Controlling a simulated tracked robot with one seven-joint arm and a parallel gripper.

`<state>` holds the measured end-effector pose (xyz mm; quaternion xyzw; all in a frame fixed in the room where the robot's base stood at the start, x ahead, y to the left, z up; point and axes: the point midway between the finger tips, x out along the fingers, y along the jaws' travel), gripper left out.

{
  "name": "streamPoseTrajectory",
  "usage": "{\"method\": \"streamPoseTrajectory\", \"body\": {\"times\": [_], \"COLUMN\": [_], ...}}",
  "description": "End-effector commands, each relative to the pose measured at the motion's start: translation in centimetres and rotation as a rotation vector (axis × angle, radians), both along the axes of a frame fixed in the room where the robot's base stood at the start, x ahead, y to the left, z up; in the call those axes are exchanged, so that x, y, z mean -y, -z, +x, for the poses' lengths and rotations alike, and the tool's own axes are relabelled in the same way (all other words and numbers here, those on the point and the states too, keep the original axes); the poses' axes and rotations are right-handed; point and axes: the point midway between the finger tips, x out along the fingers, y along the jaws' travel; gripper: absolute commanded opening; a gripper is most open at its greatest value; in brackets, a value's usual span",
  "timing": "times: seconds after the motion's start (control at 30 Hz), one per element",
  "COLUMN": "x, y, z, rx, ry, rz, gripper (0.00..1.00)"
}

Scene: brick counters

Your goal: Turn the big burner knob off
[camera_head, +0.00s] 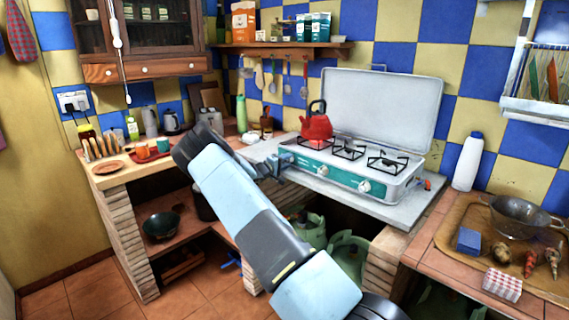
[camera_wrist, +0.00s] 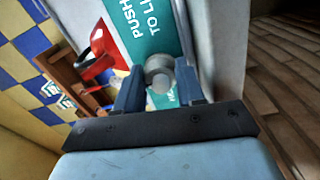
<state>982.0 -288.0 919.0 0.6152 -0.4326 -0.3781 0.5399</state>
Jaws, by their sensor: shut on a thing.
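The white camping stove (camera_head: 400,190) with a teal front panel stands on the grey counter with its lid raised. Two round knobs, a middle one (camera_head: 322,170) and a right one (camera_head: 364,186), show on the panel. My gripper (camera_head: 275,168) is at the panel's left end and hides the knob there. In the wrist view my gripper (camera_wrist: 159,84) has one finger on each side of a round grey knob (camera_wrist: 159,70) and is shut on it. The knob's pointer mark is too small to read, and I cannot tell its setting.
A red kettle (camera_head: 316,126) stands on the left burner. Several small things, including a toast rack (camera_head: 100,148), stand on the left counter. A metal colander (camera_head: 518,215) is on the right counter. Green gas bottles (camera_head: 348,252) stand under the stove.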

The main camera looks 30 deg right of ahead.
Motion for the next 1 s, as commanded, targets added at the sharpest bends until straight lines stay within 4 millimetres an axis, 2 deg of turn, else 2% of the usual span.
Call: {"method": "streamPoseTrajectory", "body": {"times": [0.03, 0.3, 0.77, 0.8, 1.0], "x": [0.33, 0.18, -0.03, -0.04, -0.12], "y": [0.55, 0.63, 0.66, 0.66, 0.50], "z": [-0.38, -0.32, -0.21, -0.20, -0.09], "rx": [0.012, 0.082, 0.095, 0.095, 0.096], "ry": [0.007, 0.006, 0.003, 0.003, 0.000], "rz": [0.011, 0.037, 0.043, 0.043, 0.041], "gripper": [0.08, 0.08, 0.08, 0.39, 0.58]}}
